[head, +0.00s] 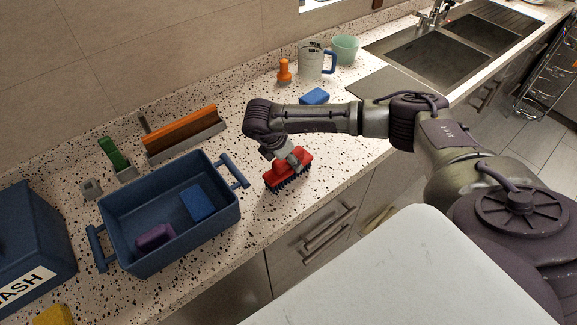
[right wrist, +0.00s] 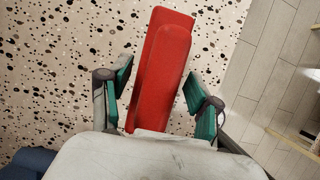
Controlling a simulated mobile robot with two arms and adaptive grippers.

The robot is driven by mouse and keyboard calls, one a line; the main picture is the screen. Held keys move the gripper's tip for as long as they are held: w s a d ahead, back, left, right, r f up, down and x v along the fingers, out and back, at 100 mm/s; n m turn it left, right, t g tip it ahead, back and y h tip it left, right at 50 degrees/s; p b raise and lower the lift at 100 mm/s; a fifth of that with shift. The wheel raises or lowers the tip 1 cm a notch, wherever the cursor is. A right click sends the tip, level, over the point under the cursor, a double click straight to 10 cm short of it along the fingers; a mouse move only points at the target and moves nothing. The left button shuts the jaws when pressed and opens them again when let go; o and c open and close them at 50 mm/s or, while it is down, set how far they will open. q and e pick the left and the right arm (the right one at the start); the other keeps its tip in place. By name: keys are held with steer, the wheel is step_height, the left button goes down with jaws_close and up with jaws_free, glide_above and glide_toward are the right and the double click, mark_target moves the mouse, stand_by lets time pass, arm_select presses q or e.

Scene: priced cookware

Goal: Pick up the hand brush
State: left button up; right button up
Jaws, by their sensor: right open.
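The hand brush (head: 287,170) has a red back and dark bristles. It lies bristles down on the speckled counter, close to the front edge and right of the blue bin. My right gripper (head: 285,158) is directly above it, pointing down. In the right wrist view the red brush (right wrist: 162,70) lies lengthwise between the two green-padded fingers of my right gripper (right wrist: 160,97). The fingers are open, one on each side of the brush, with a gap visible on both sides. Whether they reach down to the brush's height is hard to tell. My left gripper is not in view.
The blue bin (head: 120,219) with handles holds a blue sponge (head: 197,203) and a purple block (head: 155,237). An orange-and-grey squeegee (head: 182,138) and a green-handled tool (head: 112,152) lie behind it. A blue sponge (head: 314,96), orange object (head: 284,72) and mug (head: 311,61) stand beyond my right arm.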

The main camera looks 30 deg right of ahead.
jaws_close()
stand_by(0.3)
steer(key=shift+r, duration=0.1)
steer(key=shift+r+p, duration=0.35)
steer(key=shift+p, duration=0.2)
step_height(320, 180, up, 4)
steer(key=b, duration=0.3)
steer(key=shift+d+f, duration=0.1)
steer(key=shift+f, duration=0.1)
steer(key=s+d+r+b, duration=0.3)
steer(key=s+r, duration=0.4)
steer(key=s, duration=0.4)
steer(key=shift+d+b, duration=0.15)
steer(key=shift+b, duration=0.4)
